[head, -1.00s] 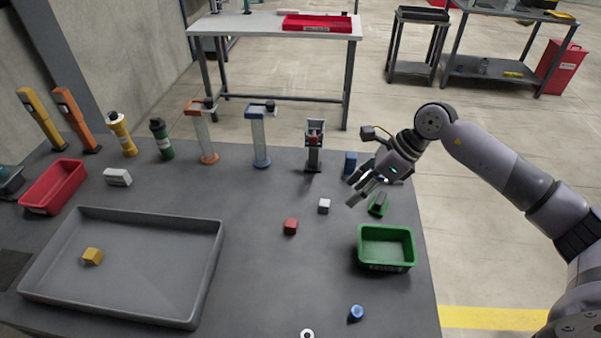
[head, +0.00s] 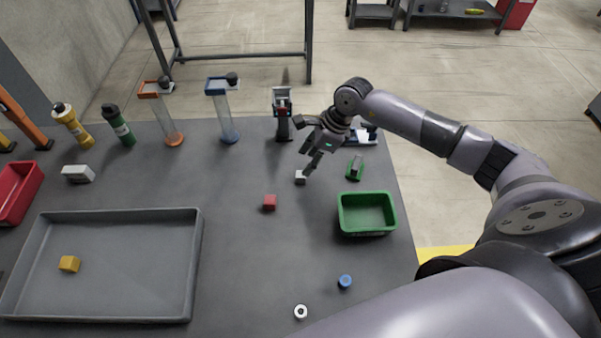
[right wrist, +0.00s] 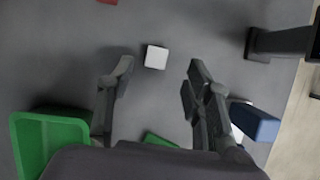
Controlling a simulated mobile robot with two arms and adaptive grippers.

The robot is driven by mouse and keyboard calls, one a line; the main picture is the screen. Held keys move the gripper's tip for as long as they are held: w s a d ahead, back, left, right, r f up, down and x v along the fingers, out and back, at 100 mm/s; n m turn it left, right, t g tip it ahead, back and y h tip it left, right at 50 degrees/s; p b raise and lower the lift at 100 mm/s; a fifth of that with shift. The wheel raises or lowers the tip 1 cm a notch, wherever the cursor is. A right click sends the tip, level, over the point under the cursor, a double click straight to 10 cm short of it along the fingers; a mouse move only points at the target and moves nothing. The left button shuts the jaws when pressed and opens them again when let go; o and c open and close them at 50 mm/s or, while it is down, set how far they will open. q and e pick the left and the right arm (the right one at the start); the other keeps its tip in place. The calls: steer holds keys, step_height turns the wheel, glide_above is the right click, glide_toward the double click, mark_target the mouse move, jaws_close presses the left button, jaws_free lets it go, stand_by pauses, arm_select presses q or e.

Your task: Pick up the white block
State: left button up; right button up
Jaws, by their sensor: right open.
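The white block (head: 299,178) is a small cube on the grey table, near its far right part. The fingers of my right gripper (right wrist: 160,78) are spread and empty. I cannot tell how high the fingertips are above the table. My left gripper is not in view.
A red cube (head: 269,203) lies left of the white block. A green bin (head: 367,232) stands to the right front. A dark upright device (head: 283,118) stands behind. A blue piece (head: 345,281) and a white ring (head: 301,311) lie near the front. A grey tray (head: 195,260) fills the left.

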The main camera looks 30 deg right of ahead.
mark_target(301, 177)
steer(key=x, duration=0.1)
steer(key=p+x, duration=0.1)
steer(key=x, duration=0.1)
steer(key=p+x, duration=0.1)
steer(key=x, duration=0.1)
steer(key=shift+s+f, duration=0.2)
steer(key=shift+f, duration=0.4)
steer(key=shift+c, duration=0.2)
steer(key=c, duration=1)
steer(key=shift+r, duration=0.15)
